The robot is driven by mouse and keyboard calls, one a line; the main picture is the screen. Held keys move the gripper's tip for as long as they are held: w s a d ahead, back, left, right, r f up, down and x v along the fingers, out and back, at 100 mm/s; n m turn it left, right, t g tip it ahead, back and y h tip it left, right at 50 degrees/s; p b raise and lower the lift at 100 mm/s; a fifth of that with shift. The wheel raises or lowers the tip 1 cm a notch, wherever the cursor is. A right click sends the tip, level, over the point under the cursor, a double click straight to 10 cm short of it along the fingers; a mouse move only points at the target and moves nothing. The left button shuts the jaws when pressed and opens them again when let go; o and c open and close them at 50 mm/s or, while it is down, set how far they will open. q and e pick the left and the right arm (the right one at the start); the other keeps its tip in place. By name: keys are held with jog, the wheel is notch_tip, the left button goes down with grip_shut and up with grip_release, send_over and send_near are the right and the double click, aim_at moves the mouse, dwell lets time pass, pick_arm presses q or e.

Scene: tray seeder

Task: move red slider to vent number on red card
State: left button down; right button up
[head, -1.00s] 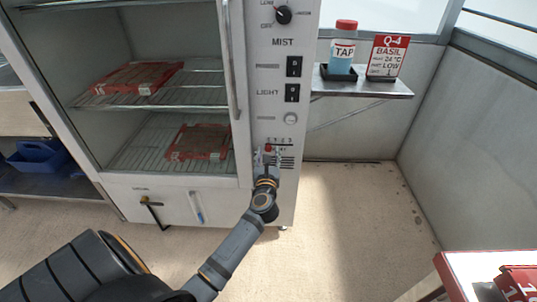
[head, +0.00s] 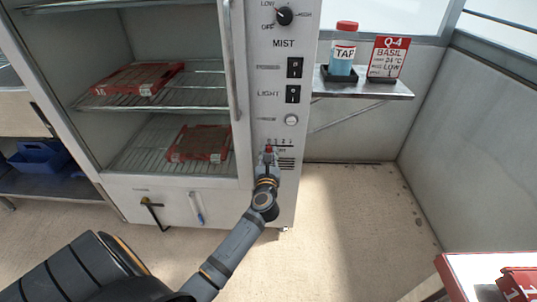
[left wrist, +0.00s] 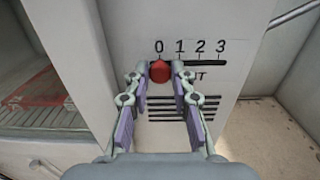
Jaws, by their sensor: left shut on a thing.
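The red slider (left wrist: 160,71) sits at the 0 end of a black slot below the numbers 0, 1, 2, 3 on the white cabinet's front panel. It shows small in the head view (head: 268,149). My left gripper (left wrist: 160,76) is shut on the slider, with one finger on each side. In the head view the gripper (head: 267,158) reaches up to the panel. The red card (head: 389,58) stands on the wall shelf and reads Q-4, BASIL, 24 °C, LOW; its lowest line is too small to read. My right gripper is not in view.
Vent slits (left wrist: 184,108) lie below the slot. Above are switches (head: 293,94) and the mist knob (head: 285,16). A TAP bottle (head: 343,50) stands beside the card. Red trays (head: 198,143) lie on wire shelves behind the glass door. Floor right of the cabinet is clear.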

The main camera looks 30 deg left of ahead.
pick_arm(q)
jog(key=shift+w+d, duration=0.35)
jog(key=shift+d, duration=0.2)
jog(key=shift+w+d, duration=0.3)
jog(key=shift+d, duration=0.25)
jog(key=c, duration=1.2)
grip_release()
jog(key=shift+o, duration=0.2)
jog(key=shift+s, duration=0.1)
jog(key=v, duration=0.7)
jog(key=shift+s, duration=0.2)
jog(key=shift+d, duration=0.1)
